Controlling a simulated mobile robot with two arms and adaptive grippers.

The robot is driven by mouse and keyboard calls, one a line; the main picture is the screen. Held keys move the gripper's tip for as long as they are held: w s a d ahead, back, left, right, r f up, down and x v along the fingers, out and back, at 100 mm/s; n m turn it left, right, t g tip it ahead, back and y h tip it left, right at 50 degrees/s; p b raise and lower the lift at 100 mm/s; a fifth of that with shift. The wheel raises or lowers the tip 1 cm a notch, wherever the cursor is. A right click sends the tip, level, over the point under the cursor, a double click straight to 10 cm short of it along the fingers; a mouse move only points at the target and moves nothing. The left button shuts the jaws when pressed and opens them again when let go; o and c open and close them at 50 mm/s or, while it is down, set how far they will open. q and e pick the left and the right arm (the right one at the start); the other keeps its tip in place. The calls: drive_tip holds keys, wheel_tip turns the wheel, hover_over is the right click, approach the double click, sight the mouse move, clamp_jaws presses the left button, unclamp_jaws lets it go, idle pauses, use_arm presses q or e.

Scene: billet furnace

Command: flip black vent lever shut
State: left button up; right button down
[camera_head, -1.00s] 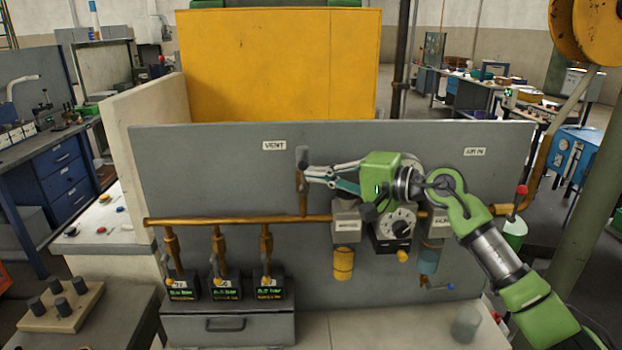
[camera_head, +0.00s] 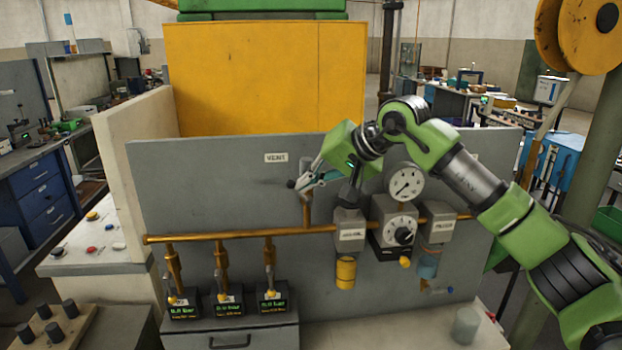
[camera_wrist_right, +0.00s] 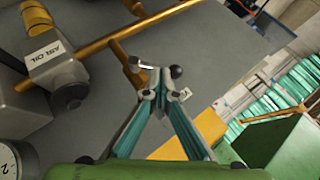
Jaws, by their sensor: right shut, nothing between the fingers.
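The vent lever is a short bar with a black knob (camera_head: 291,184), below the VENT label (camera_head: 276,157) on the grey panel. It now lies about level, pointing left from its brass pipe (camera_head: 307,212). My right gripper (camera_head: 302,185) is shut and empty, its tips at the lever. In the right wrist view the black knob (camera_wrist_right: 176,72) shows just beyond the closed fingertips (camera_wrist_right: 154,94), with the lever's valve body (camera_wrist_right: 133,63) to the left. Whether the fingers touch the lever is unclear. My left gripper is out of view.
A round gauge (camera_head: 405,183) and a grey dial box (camera_head: 397,227) sit right of the valve, beneath my right arm. A brass pipe (camera_head: 200,237) runs along the panel. Several small display boxes stand below at left. The panel's left part is clear.

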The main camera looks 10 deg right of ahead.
sight(291, 187)
drive_tip(key=shift+a+f+n+h, duration=0.2)
drive_tip(key=shift+a+h, duration=0.25)
drive_tip(key=shift+a, duration=0.15)
drive_tip(key=shift+a+f+n+h, duration=0.1)
drive_tip(key=shift+a+f+h, duration=0.05)
drive_tip(key=shift+a+h, duration=0.4)
drive_tip(key=shift+a+f+b, duration=0.55)
drive_tip(key=shift+a, duration=0.15)
